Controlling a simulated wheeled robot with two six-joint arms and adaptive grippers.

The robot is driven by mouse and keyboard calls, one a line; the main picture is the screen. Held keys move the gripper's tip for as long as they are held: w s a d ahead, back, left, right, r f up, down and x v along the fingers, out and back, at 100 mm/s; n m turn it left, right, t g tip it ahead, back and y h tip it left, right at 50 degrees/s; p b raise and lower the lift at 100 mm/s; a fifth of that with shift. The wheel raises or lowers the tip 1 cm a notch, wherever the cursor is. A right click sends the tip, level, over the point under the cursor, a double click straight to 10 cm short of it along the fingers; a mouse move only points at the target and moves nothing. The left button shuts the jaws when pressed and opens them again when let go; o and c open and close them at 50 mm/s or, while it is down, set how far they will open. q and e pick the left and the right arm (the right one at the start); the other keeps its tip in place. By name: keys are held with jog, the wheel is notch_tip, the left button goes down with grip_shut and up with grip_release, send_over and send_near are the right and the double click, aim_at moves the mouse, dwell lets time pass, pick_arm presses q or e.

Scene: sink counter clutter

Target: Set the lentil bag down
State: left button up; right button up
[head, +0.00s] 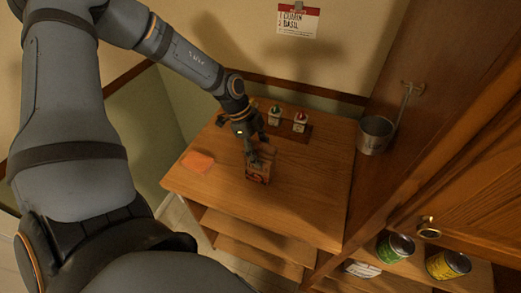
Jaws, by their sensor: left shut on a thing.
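My left gripper (257,150) points down over the wooden counter top (310,205). It is shut on a small brown and orange bag with dark print, the lentil bag (258,172). The bag is upright, near the middle of the counter. Its top is partly hidden by the fingers, and I cannot tell whether its base touches the wood. My right gripper is not in view.
An orange cloth (198,162) lies at the counter's left. A metal cup (375,134) hangs at right. Cans (395,248) stand on a lower shelf. The counter's front right is clear.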

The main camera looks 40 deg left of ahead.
pick_arm(q)
jog(key=shift+s, duration=0.1)
jog(key=shift+f, duration=0.1)
jog(key=o, duration=1.6)
jog(key=shift+o, duration=0.2)
